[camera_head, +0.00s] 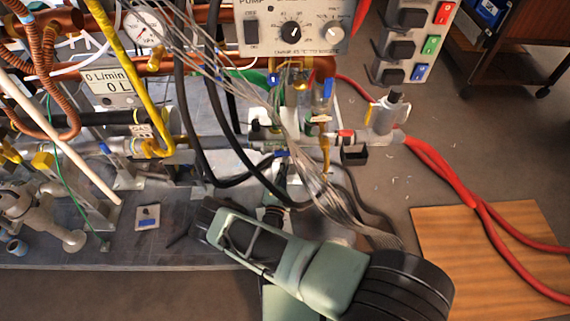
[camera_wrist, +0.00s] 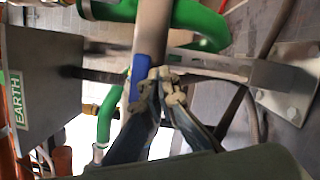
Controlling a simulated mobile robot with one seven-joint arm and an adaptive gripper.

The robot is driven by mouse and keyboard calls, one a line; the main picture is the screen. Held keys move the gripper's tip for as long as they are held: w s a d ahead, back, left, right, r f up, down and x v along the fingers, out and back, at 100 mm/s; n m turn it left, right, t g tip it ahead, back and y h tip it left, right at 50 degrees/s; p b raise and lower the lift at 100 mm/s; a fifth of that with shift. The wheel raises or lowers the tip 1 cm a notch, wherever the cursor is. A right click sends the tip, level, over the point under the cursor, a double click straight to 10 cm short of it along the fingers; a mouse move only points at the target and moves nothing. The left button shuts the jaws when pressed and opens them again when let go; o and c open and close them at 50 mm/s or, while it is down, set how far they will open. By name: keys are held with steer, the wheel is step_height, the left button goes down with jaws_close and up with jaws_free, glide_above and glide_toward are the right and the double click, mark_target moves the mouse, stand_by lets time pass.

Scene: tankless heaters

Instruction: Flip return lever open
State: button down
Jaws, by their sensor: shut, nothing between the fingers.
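A blue lever handle (camera_wrist: 140,78) stands out in the wrist view, along a metal pipe. I cannot tell whether it is the return lever. My gripper (camera_wrist: 163,86) is shut and empty, its fingertips right beside the blue handle on its right side. Whether they touch it is unclear. In the head view my gripper (camera_head: 280,166) reaches up among hoses, partly hidden by cables. A small blue part (camera_head: 282,154) shows near its tips. Another blue handle (camera_head: 327,89) stands upright on a fitting further up and right.
Black hoses (camera_head: 190,120) and a bundle of grey wires (camera_head: 320,185) hang close around my gripper. A grey box marked EARTH (camera_wrist: 45,90) and green pipes (camera_wrist: 107,122) crowd the wrist view. Red hoses (camera_head: 450,175) run right; the floor (camera_head: 480,130) there is mostly clear.

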steer(key=shift+r, duration=0.1)
step_height(320, 180, up, 10)
stand_by(0.7)
stand_by(0.4)
